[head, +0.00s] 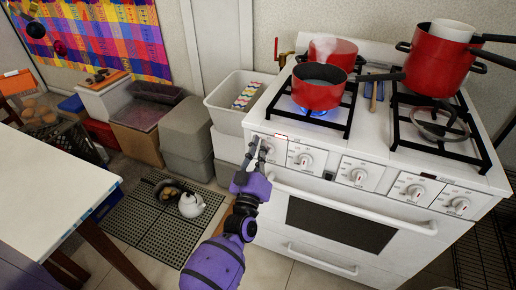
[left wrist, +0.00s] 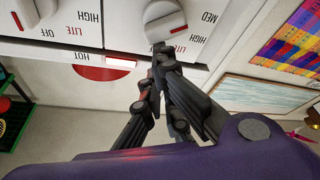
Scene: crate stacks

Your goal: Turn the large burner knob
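The white stove (head: 331,190) has a row of white knobs along its front panel. The leftmost knob (head: 268,149) is just right of my left gripper's (head: 258,146) fingertips. In the left wrist view, upside down, a knob (left wrist: 165,17) with a red mark lies right at the fingertips (left wrist: 159,58); contact cannot be told. The fingers look close together, with nothing seen between them. A second knob (head: 305,160) is to the right. The front-left burner (head: 318,113) shows a blue flame under a red pot (head: 319,94). My right gripper is not in view.
Another red pot (head: 333,49) steams behind the first; a larger red pot (head: 437,67) stands at the right. The oven door handle (head: 350,206) runs below the knobs. A white kettle (head: 191,205) stands on the floor mat (head: 160,222). A white table (head: 50,190) is at left.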

